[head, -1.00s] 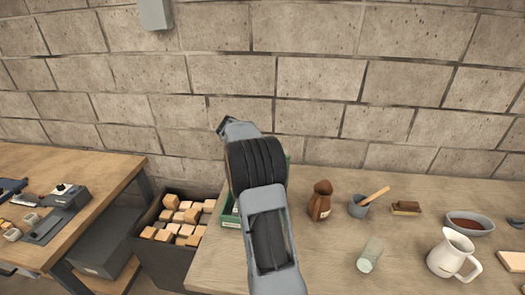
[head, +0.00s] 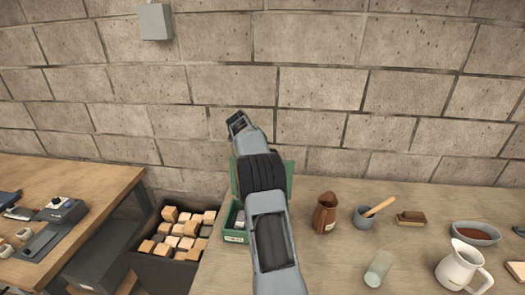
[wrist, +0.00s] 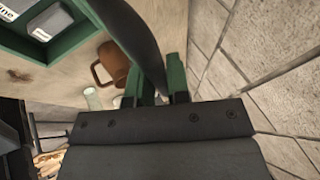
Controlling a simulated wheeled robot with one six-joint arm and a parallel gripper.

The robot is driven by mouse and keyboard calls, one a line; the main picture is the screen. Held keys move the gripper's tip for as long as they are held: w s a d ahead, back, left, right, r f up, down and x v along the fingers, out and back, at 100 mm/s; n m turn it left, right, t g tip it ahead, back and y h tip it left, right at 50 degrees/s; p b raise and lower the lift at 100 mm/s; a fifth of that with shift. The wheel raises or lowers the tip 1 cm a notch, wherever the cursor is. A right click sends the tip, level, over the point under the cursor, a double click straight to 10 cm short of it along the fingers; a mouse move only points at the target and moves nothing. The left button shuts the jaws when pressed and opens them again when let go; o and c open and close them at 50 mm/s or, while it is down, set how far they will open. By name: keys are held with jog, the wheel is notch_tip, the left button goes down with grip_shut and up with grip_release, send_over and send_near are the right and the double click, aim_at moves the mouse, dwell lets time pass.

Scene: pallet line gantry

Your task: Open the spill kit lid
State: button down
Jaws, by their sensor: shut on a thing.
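The green spill kit (head: 236,238) stands at the left end of the wooden table. Its box is open and holds grey items. Its green lid (head: 289,178) stands roughly upright at the back, partly hidden behind my arm. My gripper (head: 237,121) is at the top of the lid, shut on it; the grip itself is hard to see.
A block wall rises close behind the table. Right of the kit stand a brown jar (head: 325,213), a grey cup with a wooden handle (head: 364,217), a glass (head: 378,268) and a white jug (head: 461,266). A dark bin of wooden blocks (head: 165,270) is at left.

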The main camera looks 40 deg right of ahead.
jog(key=shift+w+a, duration=0.1)
jog(key=shift+a, duration=0.05)
jog(key=c, duration=1.2)
grip_release()
jog(key=shift+o, duration=0.5)
jog(key=v, duration=1.3)
jog(key=shift+a+r+b, duration=0.15)
jog(key=shift+r+b, duration=0.1)
jog(key=shift+b, duration=0.1)
